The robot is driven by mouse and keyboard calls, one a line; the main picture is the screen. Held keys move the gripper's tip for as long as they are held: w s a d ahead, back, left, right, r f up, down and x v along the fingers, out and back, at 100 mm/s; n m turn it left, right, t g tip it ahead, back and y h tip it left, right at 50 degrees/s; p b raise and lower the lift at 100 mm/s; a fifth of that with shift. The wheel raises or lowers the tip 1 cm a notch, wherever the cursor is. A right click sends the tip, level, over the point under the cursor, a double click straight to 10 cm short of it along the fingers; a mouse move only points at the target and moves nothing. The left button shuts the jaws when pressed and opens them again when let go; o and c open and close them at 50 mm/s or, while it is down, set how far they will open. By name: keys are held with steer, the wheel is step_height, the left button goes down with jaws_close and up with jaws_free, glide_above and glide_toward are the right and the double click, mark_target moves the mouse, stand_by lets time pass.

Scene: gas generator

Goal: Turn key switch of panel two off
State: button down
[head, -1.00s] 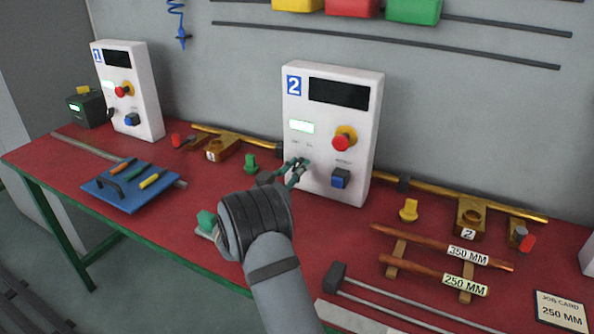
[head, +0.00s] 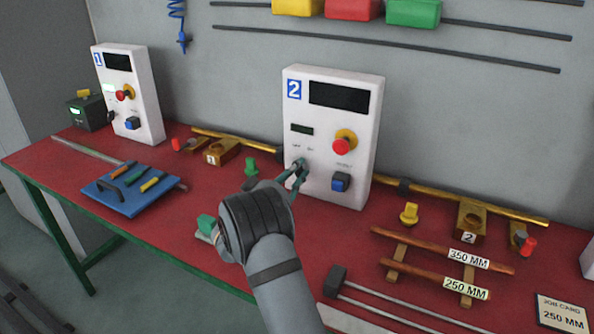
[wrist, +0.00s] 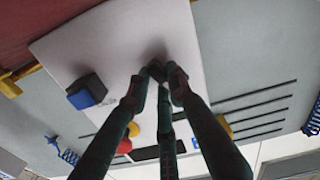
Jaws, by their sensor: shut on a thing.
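Panel two (head: 312,113) is a white box with a blue "2" label, standing at the back of the red bench. It also fills much of the wrist view (wrist: 100,45). The small display (head: 302,128) on its left side is dark. My gripper (head: 299,170) is at the lower left of the panel face, where the key switch sits. In the wrist view the fingertips (wrist: 160,73) close together against the panel. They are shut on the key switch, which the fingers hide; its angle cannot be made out.
A red stop button (head: 341,146) on a yellow base and a blue switch (head: 340,182) sit right of my gripper. Panel one (head: 145,95) stands at the left. A blue tool tray (head: 125,203), copper pipes (head: 430,243) and a yellow valve handle (head: 409,212) lie on the bench.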

steer(key=shift+n, duration=0.6)
steer(key=c, duration=1.6)
jaws_free()
steer(key=shift+o, duration=0.3)
step_height(320, 180, up, 10)
steer(key=shift+r, duration=0.1)
steer(key=shift+f, duration=0.2)
